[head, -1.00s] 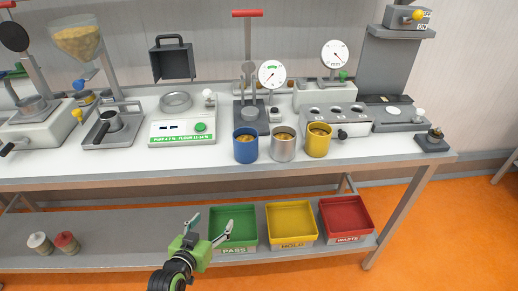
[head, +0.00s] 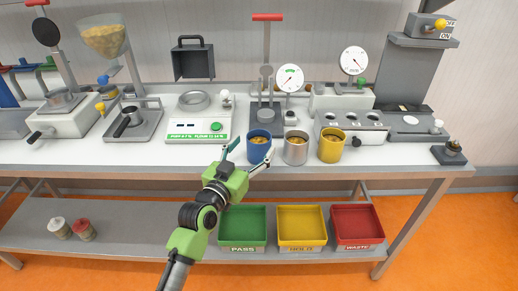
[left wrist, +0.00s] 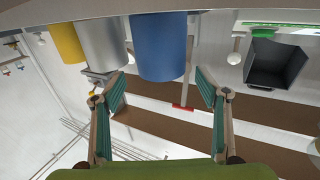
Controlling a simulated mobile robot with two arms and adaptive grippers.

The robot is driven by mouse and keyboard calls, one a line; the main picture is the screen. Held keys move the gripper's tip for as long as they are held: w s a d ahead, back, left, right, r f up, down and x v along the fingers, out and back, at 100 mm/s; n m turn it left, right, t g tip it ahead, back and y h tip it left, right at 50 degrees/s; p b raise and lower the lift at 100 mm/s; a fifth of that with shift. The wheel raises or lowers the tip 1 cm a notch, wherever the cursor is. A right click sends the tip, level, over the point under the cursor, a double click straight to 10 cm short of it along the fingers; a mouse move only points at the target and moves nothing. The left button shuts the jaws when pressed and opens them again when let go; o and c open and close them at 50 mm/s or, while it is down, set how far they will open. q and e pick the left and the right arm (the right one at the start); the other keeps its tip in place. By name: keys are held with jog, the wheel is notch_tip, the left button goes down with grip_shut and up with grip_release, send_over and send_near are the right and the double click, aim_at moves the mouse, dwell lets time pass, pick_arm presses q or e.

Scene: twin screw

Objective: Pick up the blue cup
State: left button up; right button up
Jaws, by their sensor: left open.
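The blue cup (head: 259,147) stands upright on the white tabletop near its front edge, with yellowish-brown contents. My left gripper (head: 247,156) is open at the table's front edge, its two fingers spread toward the blue cup. In the left wrist view the blue cup (left wrist: 159,48) shows ahead of the open fingers (left wrist: 160,92), between their lines. I cannot tell whether a finger touches it. My right gripper is in neither view.
A silver cup (head: 296,149) stands close to the right of the blue cup, and a yellow cup (head: 331,147) beyond it. A scale (head: 198,127) is to the left. Green (head: 232,241), yellow and red trays sit on the lower shelf.

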aim_at(259, 137)
pick_arm(q)
jog(key=shift+p+x, duration=0.45)
jog(key=shift+x, duration=2.25)
jog(key=shift+a, duration=0.1)
jog(key=shift+r, duration=0.1)
jog(key=c, duration=1.3)
